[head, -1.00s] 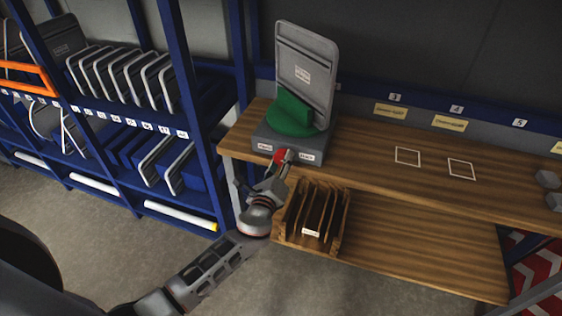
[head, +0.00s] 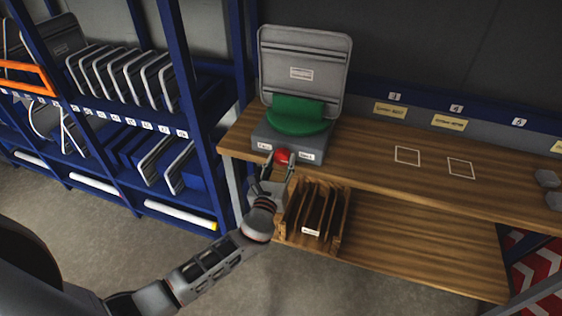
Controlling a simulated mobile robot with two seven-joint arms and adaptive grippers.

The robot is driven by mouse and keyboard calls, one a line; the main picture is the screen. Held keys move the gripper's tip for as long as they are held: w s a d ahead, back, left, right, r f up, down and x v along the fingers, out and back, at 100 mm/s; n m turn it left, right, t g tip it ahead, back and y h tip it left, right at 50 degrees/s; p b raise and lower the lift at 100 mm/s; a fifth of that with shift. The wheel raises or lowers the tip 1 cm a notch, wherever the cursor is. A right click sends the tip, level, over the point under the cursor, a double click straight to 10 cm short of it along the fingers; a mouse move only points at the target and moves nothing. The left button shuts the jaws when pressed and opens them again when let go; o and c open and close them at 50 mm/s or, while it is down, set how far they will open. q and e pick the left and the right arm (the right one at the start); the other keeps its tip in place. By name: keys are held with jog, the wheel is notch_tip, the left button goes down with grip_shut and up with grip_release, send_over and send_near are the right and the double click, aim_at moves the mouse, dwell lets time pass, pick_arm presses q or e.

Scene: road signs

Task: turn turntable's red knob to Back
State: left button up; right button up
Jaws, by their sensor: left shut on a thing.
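The turntable has a grey base (head: 262,136) with a green round holder (head: 298,116) on top, at the left end of the wooden bench. A grey sign panel (head: 305,72) stands upright in the holder, its ribbed face with a small label turned broadly toward me. The red knob (head: 283,156) is on the base's front, between two small white labels whose print is too blurred to read surely. My left gripper (head: 279,164) is at the knob, its fingers on either side of it, shut on it. My right gripper is not in view.
A wooden slotted rack (head: 338,218) stands on the lower shelf just right of my left gripper. A blue shelf unit (head: 190,75) with several grey panels is on the left. The wooden bench top (head: 380,180) to the right is mostly clear, with white outlined squares.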

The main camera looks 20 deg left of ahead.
pick_arm(q)
jog(key=shift+f, duration=0.1)
dwell(0.3)
jog(key=o, duration=1.1)
jog(key=shift+s, duration=0.15)
jog(key=s, duration=1.1)
jog(key=shift+s+d, duration=0.3)
jog(key=shift+s, duration=0.05)
